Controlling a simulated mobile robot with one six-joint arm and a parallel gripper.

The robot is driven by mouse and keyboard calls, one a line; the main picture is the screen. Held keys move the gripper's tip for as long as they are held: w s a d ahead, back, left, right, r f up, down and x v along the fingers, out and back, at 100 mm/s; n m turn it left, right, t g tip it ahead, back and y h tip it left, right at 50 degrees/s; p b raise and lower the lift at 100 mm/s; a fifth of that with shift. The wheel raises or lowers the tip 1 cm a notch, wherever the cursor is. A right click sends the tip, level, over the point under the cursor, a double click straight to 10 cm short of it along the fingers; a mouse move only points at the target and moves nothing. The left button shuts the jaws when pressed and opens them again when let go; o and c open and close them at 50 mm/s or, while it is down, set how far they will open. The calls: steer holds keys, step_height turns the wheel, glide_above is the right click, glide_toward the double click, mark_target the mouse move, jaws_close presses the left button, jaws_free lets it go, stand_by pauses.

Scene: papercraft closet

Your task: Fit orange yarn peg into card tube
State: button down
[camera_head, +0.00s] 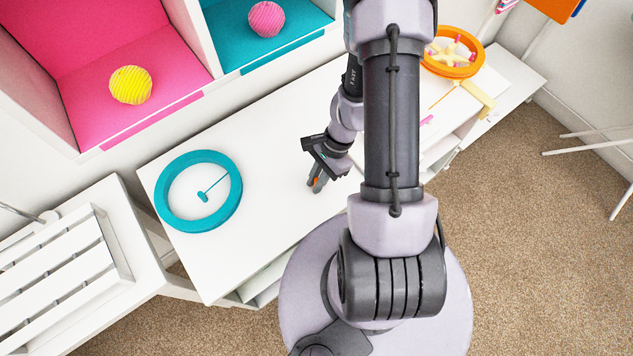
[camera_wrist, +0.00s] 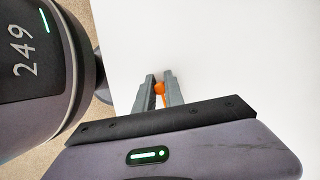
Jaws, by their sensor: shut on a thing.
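My gripper (camera_head: 316,184) is shut on a small orange thing, the orange yarn peg (camera_wrist: 160,88), over the white tabletop. In the wrist view the peg's rounded orange end shows between the two grey fingers (camera_wrist: 160,78); the rest of it is hidden. In the head view only a speck of orange shows at the fingers. I cannot tell whether the peg touches the tabletop. I cannot make out a card tube in either view; my arm covers part of the table.
A teal ring-shaped tray (camera_head: 165,212) with a small teal piece lies left on the white table (camera_head: 265,165). An orange round tray (camera_head: 428,66) with small pieces stands at the back right. Pink and teal cubbies with yellow (camera_head: 130,85) and pink (camera_head: 266,19) balls stand behind.

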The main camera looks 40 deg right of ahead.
steer(key=c, duration=1.4)
jaws_free()
steer(key=shift+c, duration=0.2)
